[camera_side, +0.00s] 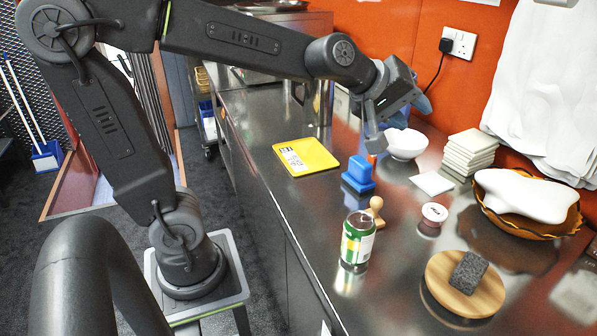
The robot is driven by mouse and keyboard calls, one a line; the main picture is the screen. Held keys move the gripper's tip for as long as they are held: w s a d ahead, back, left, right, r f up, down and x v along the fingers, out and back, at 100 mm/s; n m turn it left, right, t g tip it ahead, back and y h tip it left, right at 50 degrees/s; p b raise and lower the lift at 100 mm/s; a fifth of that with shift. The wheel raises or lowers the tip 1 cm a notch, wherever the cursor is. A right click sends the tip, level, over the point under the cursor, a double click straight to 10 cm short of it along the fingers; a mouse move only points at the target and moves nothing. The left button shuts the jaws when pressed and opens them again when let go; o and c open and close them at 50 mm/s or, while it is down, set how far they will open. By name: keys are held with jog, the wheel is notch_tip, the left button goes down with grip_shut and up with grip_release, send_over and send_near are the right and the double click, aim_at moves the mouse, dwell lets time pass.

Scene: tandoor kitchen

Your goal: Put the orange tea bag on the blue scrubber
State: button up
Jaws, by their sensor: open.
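The blue scrubber (358,172) stands on the steel counter near the middle of the view, its raised grip on top. My gripper (376,140) points down just above and to the right of the scrubber, in front of the white bowl. It is open. A small reddish-brown patch shows at its fingertips. I cannot tell whether this is part of the gripper or the orange tea bag. I see no other thing that is clearly the orange tea bag.
Around the scrubber stand a yellow labelled packet (318,152), white bowl (408,145), white tile (432,183), tile stack (470,152), small white tub (434,212), wooden stamp (375,211) and green can (357,240). A round board (440,287) and gold-rimmed basket (515,230) lie right.

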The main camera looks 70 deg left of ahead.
jog(key=s+f+m+g, duration=0.3)
jog(key=s+m, duration=0.3)
jog(key=s, duration=0.5)
jog(key=shift+d+f+m, duration=0.35)
jog(key=shift+f+m, duration=0.05)
jog(key=shift+o, duration=0.4)
jog(key=s+f+m+g, duration=0.1)
jog(key=s+f+m, duration=0.1)
jog(key=s, duration=0.2)
jog(key=s+a+f+m+g+y, duration=0.1)
jog(key=s+f+m, duration=0.1)
jog(key=s, duration=0.2)
jog(key=shift+s+a+f+m+g, duration=0.2)
jog(key=shift+s+a+m+g, duration=0.1)
jog(key=shift+s, duration=0.05)
jog(key=shift+w+r, duration=0.1)
